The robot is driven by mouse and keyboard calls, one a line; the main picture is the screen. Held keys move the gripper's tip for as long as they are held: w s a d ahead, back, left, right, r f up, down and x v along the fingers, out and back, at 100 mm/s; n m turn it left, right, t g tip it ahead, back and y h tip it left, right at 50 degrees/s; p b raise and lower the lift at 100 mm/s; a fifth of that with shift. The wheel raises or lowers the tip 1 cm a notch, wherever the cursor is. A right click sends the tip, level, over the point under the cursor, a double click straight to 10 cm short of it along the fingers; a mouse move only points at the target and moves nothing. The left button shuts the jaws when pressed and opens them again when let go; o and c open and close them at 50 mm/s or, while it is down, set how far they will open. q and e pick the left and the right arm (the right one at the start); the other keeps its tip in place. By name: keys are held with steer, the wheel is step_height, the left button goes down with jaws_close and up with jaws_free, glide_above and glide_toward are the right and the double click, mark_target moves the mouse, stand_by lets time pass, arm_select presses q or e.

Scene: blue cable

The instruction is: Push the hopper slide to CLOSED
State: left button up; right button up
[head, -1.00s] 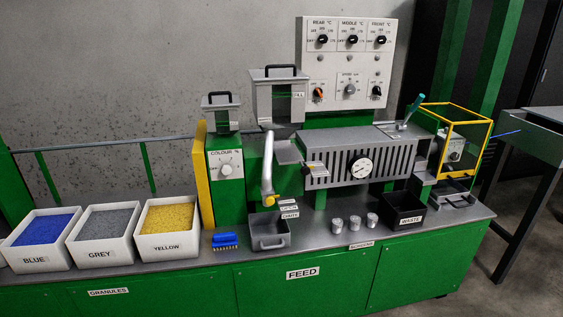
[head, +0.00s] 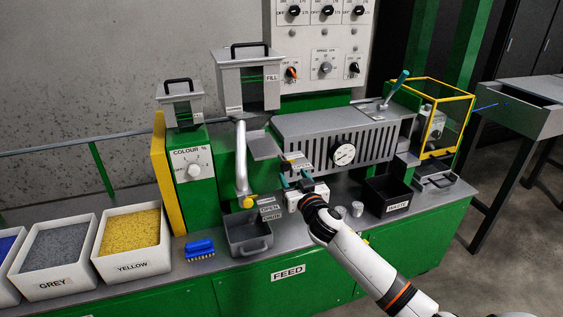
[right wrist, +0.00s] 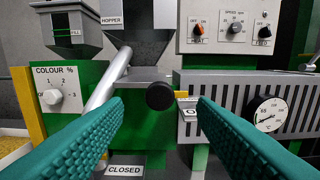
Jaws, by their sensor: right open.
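The hopper (head: 247,82) stands above the feed throat in the head view; it also shows in the right wrist view (right wrist: 138,18). A grey slide plate (head: 264,145) juts out under it. In the right wrist view a round black knob (right wrist: 160,96) faces me between my fingertips, with a partly hidden label (right wrist: 188,113) to its right. My right gripper (head: 293,178) is open and empty in front of the throat, its teal fingers also in the right wrist view (right wrist: 160,112). I cannot tell how near the knob is. A CLOSED label (right wrist: 125,170) shows low down. My left gripper is out of view.
A grey catch tray (head: 248,235) and blue brush (head: 200,250) are on the bench, left of my arm. A silver pipe (head: 241,160) runs down beside the throat. The gauge (head: 344,154) and black waste bin (head: 388,198) are to the right.

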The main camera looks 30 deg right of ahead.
mark_target(287, 167)
steer(key=x, duration=0.7)
steer(key=shift+f, duration=0.1)
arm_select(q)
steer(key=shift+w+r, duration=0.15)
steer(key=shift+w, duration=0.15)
arm_select(e)
steer(key=shift+x, duration=0.9)
steer(key=shift+a, duration=0.1)
steer(key=shift+c, duration=0.5)
